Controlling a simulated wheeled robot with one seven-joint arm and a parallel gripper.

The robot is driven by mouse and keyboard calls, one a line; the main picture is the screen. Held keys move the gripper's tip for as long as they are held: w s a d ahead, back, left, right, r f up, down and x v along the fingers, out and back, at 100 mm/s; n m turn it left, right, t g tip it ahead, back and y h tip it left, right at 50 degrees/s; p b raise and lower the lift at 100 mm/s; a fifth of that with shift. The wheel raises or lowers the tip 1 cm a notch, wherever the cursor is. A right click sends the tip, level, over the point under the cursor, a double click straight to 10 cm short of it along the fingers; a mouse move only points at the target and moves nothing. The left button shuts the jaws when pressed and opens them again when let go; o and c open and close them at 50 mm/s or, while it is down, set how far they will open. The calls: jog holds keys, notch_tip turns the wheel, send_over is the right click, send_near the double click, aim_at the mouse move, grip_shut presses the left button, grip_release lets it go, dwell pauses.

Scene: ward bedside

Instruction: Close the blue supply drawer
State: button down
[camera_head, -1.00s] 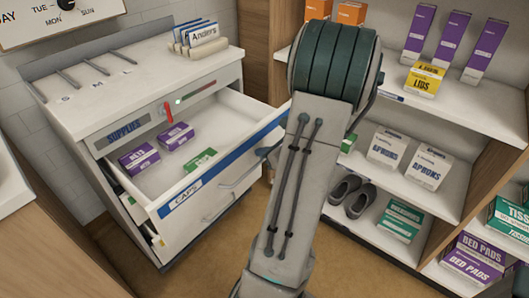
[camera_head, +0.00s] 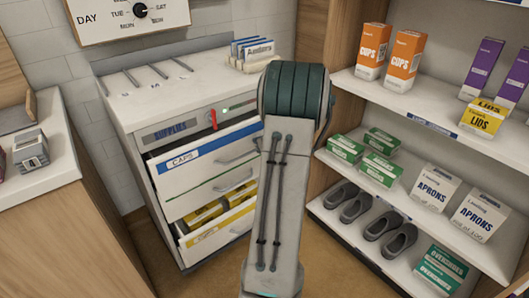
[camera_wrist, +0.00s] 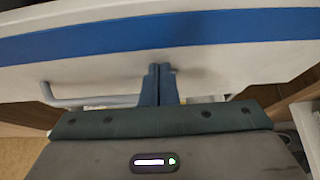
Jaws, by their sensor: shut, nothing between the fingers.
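The blue supply drawer (camera_head: 208,155) has a white front with a blue band and a "CAPS" label, under the "SUPPLIES" panel of the white cabinet. Its inside no longer shows in the head view; the front sits at or very near the cabinet face, and I cannot tell if it is fully flush. In the wrist view the drawer front (camera_wrist: 230,55) fills the top. My gripper (camera_wrist: 160,72) is shut and empty, its fingertips at the lower part of this front, apparently touching it. The handle (camera_wrist: 85,100) is left of the fingers. In the head view my arm hides the gripper.
A lower drawer (camera_head: 222,228) stands open with yellow packs in it. Shelves at right hold orange cup boxes (camera_head: 387,55), apron boxes (camera_head: 455,200), green boxes (camera_head: 365,155) and dark shoes (camera_head: 370,215). A side counter (camera_head: 45,175) stands at left.

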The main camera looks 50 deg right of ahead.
aim_at(253, 133)
jog(key=w, duration=0.4)
jog(key=shift+w+d, duration=0.3)
jog(key=shift+w, duration=0.1)
jog(key=shift+w+r, duration=0.25)
jog(key=shift+w+r, duration=0.1)
jog(key=shift+s+a+f, duration=0.1)
jog(key=shift+s+f, duration=0.1)
jog(key=shift+s, duration=0.05)
jog(key=s+f+v, duration=0.1)
jog(key=f+v, duration=0.1)
jog(key=v, duration=1.1)
jog(key=shift+s, duration=0.3)
jog(key=shift+r, duration=0.15)
